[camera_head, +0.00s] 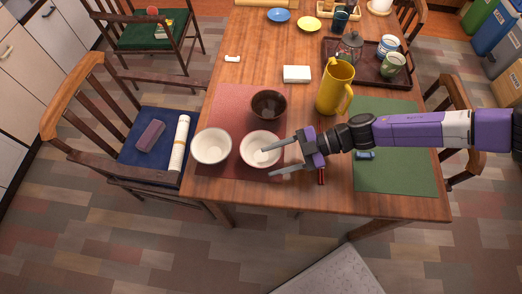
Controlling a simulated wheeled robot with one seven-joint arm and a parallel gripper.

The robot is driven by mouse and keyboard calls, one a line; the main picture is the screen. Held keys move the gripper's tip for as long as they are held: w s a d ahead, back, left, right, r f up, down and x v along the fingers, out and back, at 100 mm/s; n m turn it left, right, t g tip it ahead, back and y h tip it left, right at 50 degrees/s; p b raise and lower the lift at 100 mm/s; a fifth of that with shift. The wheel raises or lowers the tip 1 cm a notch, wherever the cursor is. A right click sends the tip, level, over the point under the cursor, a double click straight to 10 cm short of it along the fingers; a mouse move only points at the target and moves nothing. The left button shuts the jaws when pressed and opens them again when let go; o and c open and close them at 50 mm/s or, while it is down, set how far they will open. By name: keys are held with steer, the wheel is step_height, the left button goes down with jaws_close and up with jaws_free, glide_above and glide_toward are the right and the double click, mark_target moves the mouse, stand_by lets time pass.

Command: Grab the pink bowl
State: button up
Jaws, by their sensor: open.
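Three bowls stand on the red placemat at the left end of the wooden table. A pale bowl with a faint pinkish tint (251,158) stands right of a cream-white bowl (211,146); no bowl is strongly pink. A dark brown bowl (269,105) stands just behind the pale one. My gripper (268,162) is open, with its fingers pointing left at the pale bowl's right side. The upper finger overlaps the bowl's opening in the picture, and the lower one lies near its front right edge. I cannot tell whether either touches it.
A yellow pitcher (333,90) stands behind my gripper, near a white box (297,74). A green placemat (400,180) lies under my arm. A dark tray (393,80) with cups is farther back. A chair with a blue seat (127,157) stands at the left.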

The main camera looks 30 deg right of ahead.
mark_target(258, 164)
steer(key=x, duration=0.3)
steer(key=shift+w+a+f, duration=0.15)
steer(key=shift+a, duration=0.15)
steer(key=shift+c, duration=0.4)
jaws_close()
